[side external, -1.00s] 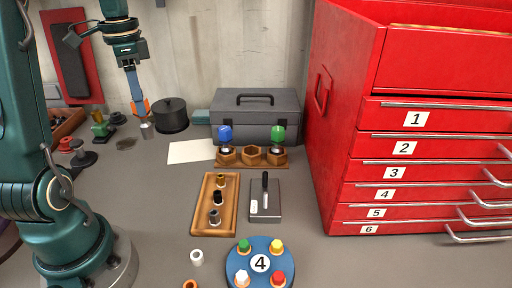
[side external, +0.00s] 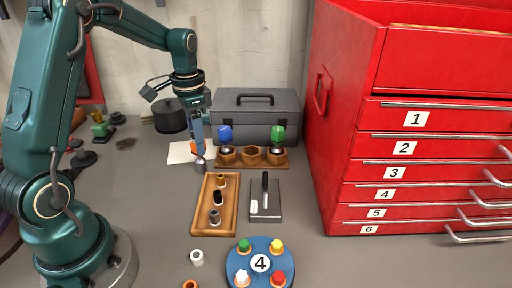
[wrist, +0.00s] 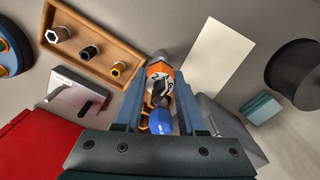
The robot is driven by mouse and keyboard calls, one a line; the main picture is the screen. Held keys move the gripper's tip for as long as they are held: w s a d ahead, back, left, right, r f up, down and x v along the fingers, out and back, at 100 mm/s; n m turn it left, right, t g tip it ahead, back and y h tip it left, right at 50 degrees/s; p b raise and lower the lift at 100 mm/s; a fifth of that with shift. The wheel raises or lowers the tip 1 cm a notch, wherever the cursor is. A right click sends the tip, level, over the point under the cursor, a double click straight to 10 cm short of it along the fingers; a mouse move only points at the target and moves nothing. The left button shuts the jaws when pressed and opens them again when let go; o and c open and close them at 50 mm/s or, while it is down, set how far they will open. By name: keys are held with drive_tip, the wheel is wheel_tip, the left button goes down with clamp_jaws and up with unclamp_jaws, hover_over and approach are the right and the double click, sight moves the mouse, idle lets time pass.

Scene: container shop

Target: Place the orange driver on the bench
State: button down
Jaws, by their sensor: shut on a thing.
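My gripper (side external: 199,148) is shut on the orange driver (wrist: 160,70), pointing down between the blue fingers in the wrist view. In the side view its orange part (side external: 194,148) is mostly hidden by a finger, and its grey metal end points down near the far end of the wooden socket tray. The driver looks roughly upright. I cannot tell whether its end touches the grey bench (side external: 150,210). The wooden rack (side external: 252,162) holds a blue driver (side external: 225,134) and a green driver (side external: 278,135); its middle slot is empty.
The socket tray (side external: 230,212), a grey block with a black stick (side external: 265,213) and a blue numbered disc (side external: 243,267) lie in front. White paper (side external: 180,154) and a toolbox (side external: 256,114) are behind. A red cabinet (side external: 335,110) stands right. The bench left of the tray is clear.

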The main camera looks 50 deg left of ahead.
drive_tip(key=shift+f, duration=0.3)
drive_tip(key=shift+f, duration=0.5)
drive_tip(key=c, duration=0.5)
unclamp_jaws()
drive_tip(key=shift+r, duration=0.1)
